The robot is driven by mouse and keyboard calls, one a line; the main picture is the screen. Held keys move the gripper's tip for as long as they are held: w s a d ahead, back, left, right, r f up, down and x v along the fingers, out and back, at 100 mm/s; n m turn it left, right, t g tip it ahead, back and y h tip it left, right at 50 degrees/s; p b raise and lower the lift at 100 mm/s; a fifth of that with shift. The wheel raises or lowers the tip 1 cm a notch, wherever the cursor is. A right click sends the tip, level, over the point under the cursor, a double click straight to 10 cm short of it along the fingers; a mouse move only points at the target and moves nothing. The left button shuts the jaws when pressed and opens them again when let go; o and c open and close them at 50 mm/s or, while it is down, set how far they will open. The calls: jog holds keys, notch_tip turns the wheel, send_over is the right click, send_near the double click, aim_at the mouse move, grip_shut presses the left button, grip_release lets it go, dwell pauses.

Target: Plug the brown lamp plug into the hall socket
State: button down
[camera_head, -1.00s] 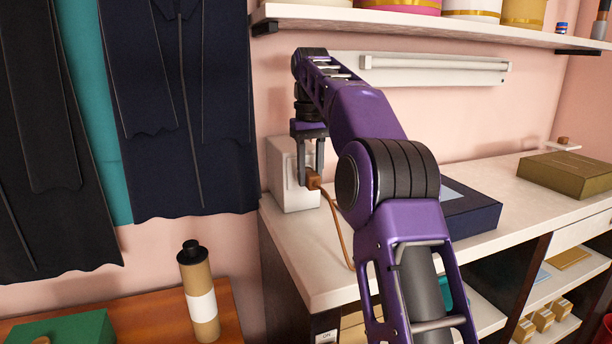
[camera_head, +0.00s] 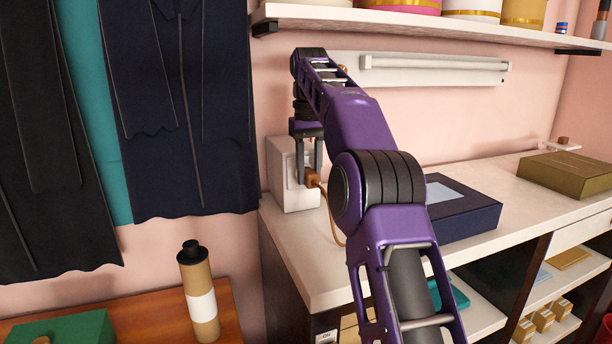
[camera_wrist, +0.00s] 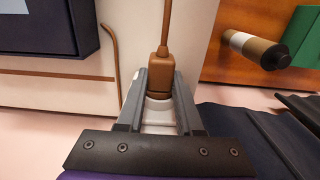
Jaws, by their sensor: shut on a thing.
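The brown plug (camera_head: 312,178) is held between the fingers of my gripper (camera_head: 308,172), which is shut on it. In the wrist view the plug (camera_wrist: 159,66) sits between the fingertips, with its brown cord (camera_wrist: 166,25) running away from it. The cord also shows in the head view (camera_head: 332,222), hanging from the plug and curving down towards the counter. A white box (camera_head: 290,192) stands on the counter by the wall, right beside my gripper. I take it to be the hall socket. My fingers partly hide its face, and I cannot tell whether the plug touches it.
A dark blue box (camera_head: 462,222) and an olive box (camera_head: 568,176) lie on the white counter (camera_head: 300,262). Dark gowns (camera_head: 180,110) hang at the left. A brown bottle (camera_head: 199,290) stands on the wooden table (camera_head: 150,312). A shelf (camera_head: 420,25) runs above my arm.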

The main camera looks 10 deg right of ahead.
jog(key=shift+w, duration=0.1)
jog(key=shift+c, duration=2.4)
grip_release()
